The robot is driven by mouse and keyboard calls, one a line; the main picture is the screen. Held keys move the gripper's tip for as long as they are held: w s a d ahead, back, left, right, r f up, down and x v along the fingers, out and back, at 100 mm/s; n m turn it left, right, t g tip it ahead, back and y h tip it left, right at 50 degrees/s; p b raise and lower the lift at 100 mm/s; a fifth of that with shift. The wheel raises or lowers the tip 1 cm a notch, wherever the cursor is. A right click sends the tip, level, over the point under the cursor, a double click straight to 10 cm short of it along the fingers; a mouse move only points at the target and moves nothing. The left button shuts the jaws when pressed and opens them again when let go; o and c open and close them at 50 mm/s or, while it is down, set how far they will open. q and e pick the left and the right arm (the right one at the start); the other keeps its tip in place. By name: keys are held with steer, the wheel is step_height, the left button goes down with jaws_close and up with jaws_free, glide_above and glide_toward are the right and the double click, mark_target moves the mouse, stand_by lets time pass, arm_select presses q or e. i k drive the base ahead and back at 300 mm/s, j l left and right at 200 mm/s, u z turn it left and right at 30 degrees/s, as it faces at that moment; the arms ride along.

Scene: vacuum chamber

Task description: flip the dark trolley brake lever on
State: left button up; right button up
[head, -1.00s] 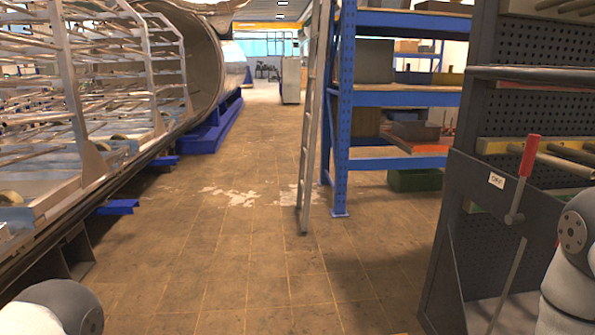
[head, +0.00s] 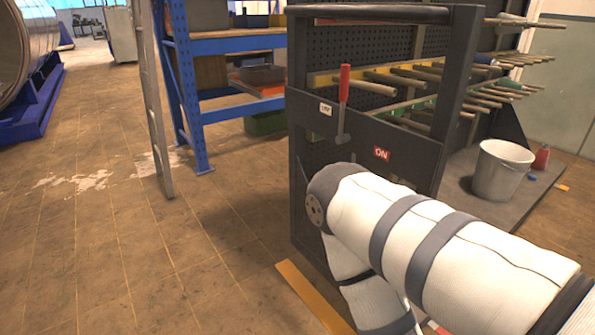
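The dark trolley (head: 430,150) stands right of centre in the head view. Its brake lever (head: 344,105) has a red grip and stands almost upright in front of the dark plate on the trolley's end. The lever leans towards the white OFF label (head: 325,109) on its left. The red ON label (head: 381,153) is to the right and lower on the plate, clear of the lever. Neither gripper is in view.
The trolley carries a pegboard with several rods, a white bucket (head: 502,170) and a red bottle (head: 541,157). A ladder (head: 152,95) and blue shelving (head: 180,80) stand to the left. The tiled floor (head: 130,250) at front left is clear.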

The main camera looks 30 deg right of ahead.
mark_target(341, 139)
steer(key=z, duration=1.25)
steer(key=i+l, duration=0.25)
steer(key=l+u, duration=0.05)
steer(key=l, duration=0.05)
